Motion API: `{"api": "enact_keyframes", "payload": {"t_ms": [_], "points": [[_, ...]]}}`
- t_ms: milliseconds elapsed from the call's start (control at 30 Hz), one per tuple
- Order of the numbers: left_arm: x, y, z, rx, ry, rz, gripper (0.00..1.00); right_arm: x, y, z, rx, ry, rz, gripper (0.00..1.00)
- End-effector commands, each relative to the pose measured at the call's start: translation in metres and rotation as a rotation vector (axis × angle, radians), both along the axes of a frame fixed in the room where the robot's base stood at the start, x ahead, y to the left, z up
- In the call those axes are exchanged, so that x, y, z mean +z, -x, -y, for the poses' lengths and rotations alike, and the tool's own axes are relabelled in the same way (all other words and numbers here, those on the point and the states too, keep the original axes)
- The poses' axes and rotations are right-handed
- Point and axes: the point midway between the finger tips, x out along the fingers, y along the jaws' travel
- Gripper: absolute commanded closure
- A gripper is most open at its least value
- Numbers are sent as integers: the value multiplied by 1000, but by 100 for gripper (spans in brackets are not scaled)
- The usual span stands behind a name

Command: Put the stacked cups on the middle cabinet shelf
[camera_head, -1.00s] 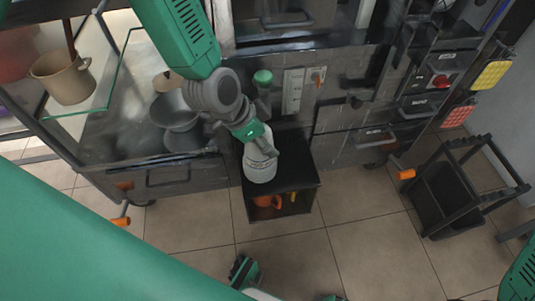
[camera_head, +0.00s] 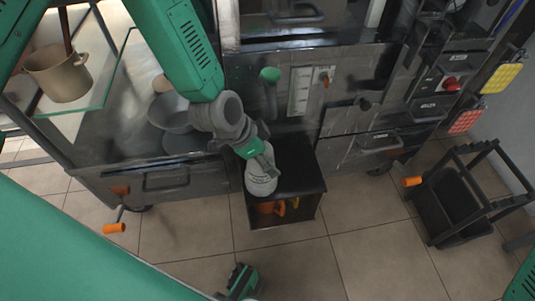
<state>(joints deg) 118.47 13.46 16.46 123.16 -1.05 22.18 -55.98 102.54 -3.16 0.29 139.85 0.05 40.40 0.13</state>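The white stacked cups (camera_head: 261,182) stand upright at the front left of the top of a low black stand (camera_head: 304,176). My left gripper (camera_head: 266,165) is directly over them, and its grey fingers overlap their upper part. The fingers hide the top of the stack, and I cannot tell whether they are closed on it. A glass shelf (camera_head: 113,75) in the open cabinet at the left holds a tan pot (camera_head: 59,77).
Grey bowls (camera_head: 172,112) sit behind my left forearm on the metal counter. Orange items (camera_head: 266,207) lie inside the low stand. A black rack (camera_head: 455,200) stands on the floor at right. The tiled floor between is clear.

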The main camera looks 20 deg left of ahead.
Motion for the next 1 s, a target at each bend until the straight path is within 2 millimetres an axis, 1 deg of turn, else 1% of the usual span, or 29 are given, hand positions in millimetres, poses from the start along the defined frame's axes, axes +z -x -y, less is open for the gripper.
{"api": "enact_keyframes", "payload": {"t_ms": [233,367,467,700,800,900,1000], "points": [[1,0,2,0,-2,1,27,0,0,0,-1,0,0,60],[10,3,-2,-2,0,1,27,5,0,0,-1,1,-1,60],[26,8,-8,0,1,2,27,12,0,0,-1,0,-1,60],[73,26,-25,0,1,2,27,32,0,0,0,0,0,60],[88,32,-31,0,2,1,27,38,0,0,-1,0,0,60],[99,36,-35,0,-1,1,27,42,0,0,-1,0,0,60],[105,39,-37,-2,-1,0,27,44,0,0,-1,0,0,60]]}}
